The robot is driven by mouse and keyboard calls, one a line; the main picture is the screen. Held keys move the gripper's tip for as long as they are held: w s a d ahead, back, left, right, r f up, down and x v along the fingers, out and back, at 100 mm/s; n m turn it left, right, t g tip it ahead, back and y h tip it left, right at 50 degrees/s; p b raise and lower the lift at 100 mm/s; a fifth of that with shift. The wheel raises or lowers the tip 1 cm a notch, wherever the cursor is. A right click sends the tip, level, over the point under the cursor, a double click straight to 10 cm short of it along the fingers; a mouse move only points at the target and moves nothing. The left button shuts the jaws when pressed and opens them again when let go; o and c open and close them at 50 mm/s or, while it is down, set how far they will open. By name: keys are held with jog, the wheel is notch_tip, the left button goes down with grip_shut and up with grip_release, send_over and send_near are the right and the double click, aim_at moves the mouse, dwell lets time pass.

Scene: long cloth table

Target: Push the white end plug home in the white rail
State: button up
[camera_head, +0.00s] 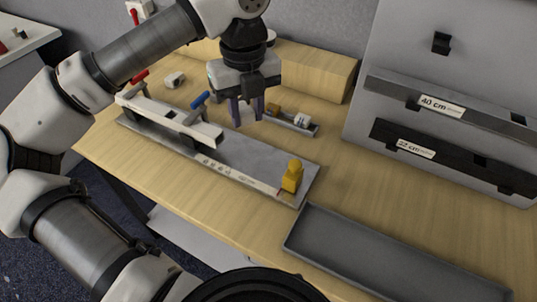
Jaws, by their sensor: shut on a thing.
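The white rail (165,121) lies along the grey fixture plate (245,158), with a red-handled clamp (138,78) towards its far left end and a blue-handled clamp (200,101) near its right end. My gripper (247,121) is above the board, just right of the rail's right end, fingers pointing down. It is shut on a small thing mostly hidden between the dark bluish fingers. I cannot tell whether that is the white end plug. A small white piece (301,120) sits in the small grey tray (313,130) behind; whether it is a plug is unclear.
A yellow block (291,176) stands at the plate's right end. A long empty grey tray (390,263) lies at the front right. A wooden box (318,73) stands behind my gripper.

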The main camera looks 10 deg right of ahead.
jog(key=s+d+f+n, duration=0.1)
jog(key=f+n, duration=0.1)
jog(key=s+d+f+n, duration=0.1)
jog(key=f+n, duration=0.1)
jog(key=f, duration=0.1)
jog(key=s+d+f+n+b, duration=0.1)
jog(key=s+f+n, duration=0.1)
jog(key=f+n, duration=0.1)
jog(key=shift+f+b, duration=0.15)
jog(key=shift+b, duration=0.3)
jog(key=shift+w+a+b, duration=0.5)
jog(key=shift+w+a, duration=0.4)
jog(key=shift+a, duration=0.3)
jog(key=shift+w+a+b, duration=0.45)
jog(key=shift+w+a, duration=0.4)
jog(key=shift+a, duration=0.3)
jog(key=shift+b, duration=1)
jog(key=shift+w+a+b, duration=0.3)
jog(key=shift+w+a, duration=0.25)
jog(key=shift+a, duration=0.2)
jog(key=shift+w+a+b, duration=0.25)
jog(key=shift+w+a, duration=0.3)
jog(key=shift+a, duration=0.2)
jog(key=o, duration=1)
jog(key=shift+o, duration=0.2)
